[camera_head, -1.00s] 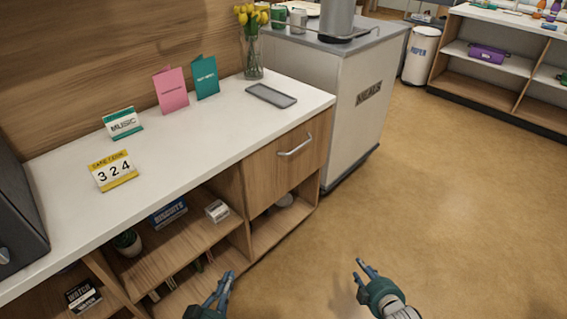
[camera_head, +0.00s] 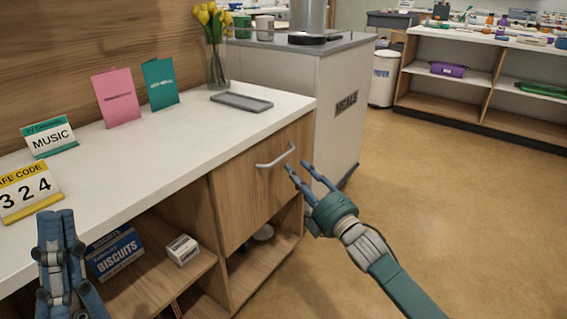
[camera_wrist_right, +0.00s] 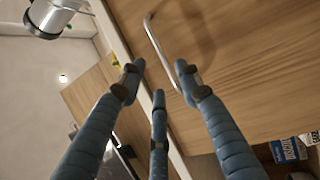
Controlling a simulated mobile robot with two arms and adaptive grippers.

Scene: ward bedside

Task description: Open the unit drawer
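The unit drawer (camera_head: 240,190) is a wooden front under the white counter top, and it looks closed. Its pale metal bar handle (camera_head: 276,157) is on the upper part of the front. My right gripper (camera_head: 304,172) is open and empty, just right of the handle. In the right wrist view the handle (camera_wrist_right: 159,50) lies ahead of the spread fingers (camera_wrist_right: 160,80), seemingly apart from them. My left gripper (camera_head: 58,222) is low at the left in front of the shelf, with its fingers close together; nothing shows between them.
A grey tray (camera_head: 241,102), pink and teal cards, a vase of yellow flowers and two signs stand on the counter (camera_head: 180,135). A biscuits box (camera_head: 114,252) is on the shelf below. A meals cart (camera_head: 290,90) stands behind. The floor at right is clear.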

